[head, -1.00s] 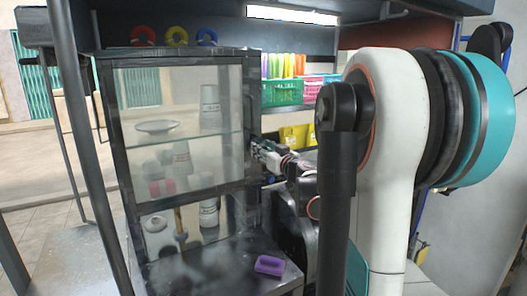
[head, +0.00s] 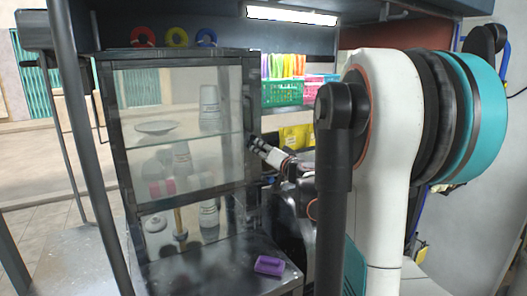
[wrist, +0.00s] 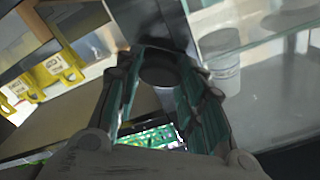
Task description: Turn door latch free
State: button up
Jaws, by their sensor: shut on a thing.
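The glass-doored cabinet (head: 180,62) stands left of centre in the head view, with its door closed as far as I can see. My gripper (head: 253,143) is at the right edge of the door frame, about mid-height. In the wrist view the dark, rounded door latch (wrist: 160,72) sits between the two green-padded fingers of my gripper (wrist: 163,80), which is closed on it. In the head view the latch is hidden by the fingers. Bottles and a plate (head: 157,127) show behind the glass.
A purple block (head: 269,265) lies on the dark ledge below the door. Coloured rings (head: 177,37) stand on the cabinet top. A green basket (head: 283,93) and yellow packets (head: 296,138) are on shelves to the right. A dark post (head: 85,150) stands at left.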

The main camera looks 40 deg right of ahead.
jog(key=m, duration=0.5)
jog(key=shift+m, duration=0.3)
jog(key=m, duration=0.4)
jog(key=shift+f+m, duration=0.1)
jog(key=shift+m, duration=0.3)
jog(key=o, duration=1.1)
jog(key=shift+d, duration=0.1)
jog(key=shift+c, duration=0.2)
jog(key=shift+s, duration=0.15)
jog(key=v, duration=1.2)
